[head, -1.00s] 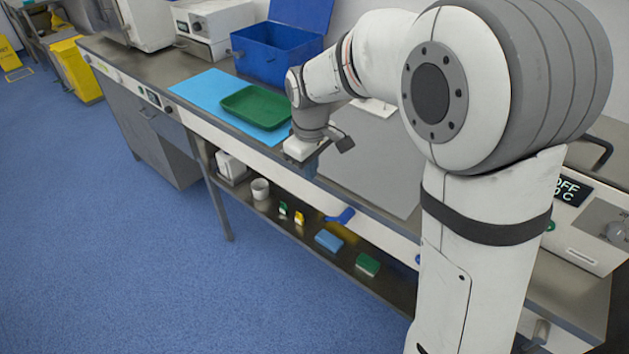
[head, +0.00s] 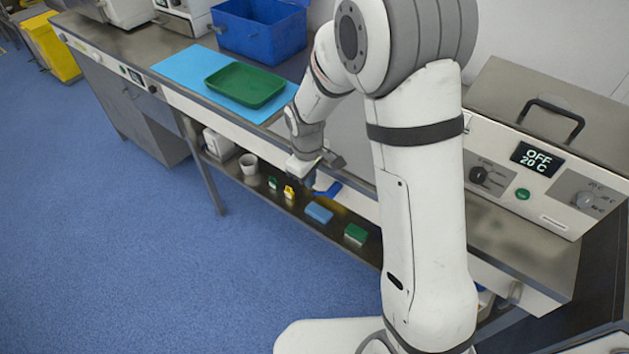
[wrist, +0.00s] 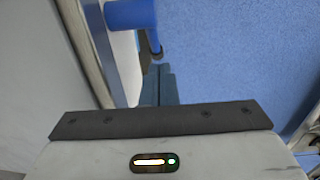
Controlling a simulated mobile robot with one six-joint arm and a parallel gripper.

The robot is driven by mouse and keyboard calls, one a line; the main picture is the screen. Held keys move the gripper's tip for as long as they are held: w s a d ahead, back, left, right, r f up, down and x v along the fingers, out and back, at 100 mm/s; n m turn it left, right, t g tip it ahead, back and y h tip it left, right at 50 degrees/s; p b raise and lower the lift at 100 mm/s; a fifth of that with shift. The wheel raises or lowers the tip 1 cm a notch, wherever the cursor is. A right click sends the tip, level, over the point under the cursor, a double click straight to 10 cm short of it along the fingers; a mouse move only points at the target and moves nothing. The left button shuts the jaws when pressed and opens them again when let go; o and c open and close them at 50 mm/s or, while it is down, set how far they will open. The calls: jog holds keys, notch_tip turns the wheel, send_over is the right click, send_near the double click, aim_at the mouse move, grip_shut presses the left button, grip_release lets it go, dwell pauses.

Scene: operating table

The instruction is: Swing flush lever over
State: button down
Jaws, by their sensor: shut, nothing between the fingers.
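A blue lever (head: 329,190) sticks out from the white front panel under the counter edge. It also shows at the top of the wrist view as a blue round part (wrist: 130,14) with an arm ending in a dark tip. My gripper (head: 309,180) hangs in front of the counter edge, just left of the lever. In the wrist view its fingers (wrist: 157,78) are together and empty, close below the lever's dark tip. I cannot tell whether they touch it.
The steel counter carries a green tray (head: 245,84) on a blue mat (head: 180,66), and a blue box (head: 262,32). A lower shelf holds a white cup (head: 248,164), a blue sponge (head: 319,212) and a green one (head: 356,233). A control unit (head: 535,160) stands right. The blue floor in front is clear.

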aim_at(315, 192)
jog(key=shift+s+d+f, duration=0.2)
jog(key=shift+d+f, duration=0.4)
jog(key=shift+f, duration=0.1)
jog(key=shift+f+b, duration=0.75)
jog(key=shift+b, duration=0.15)
jog(key=shift+a+r, duration=0.1)
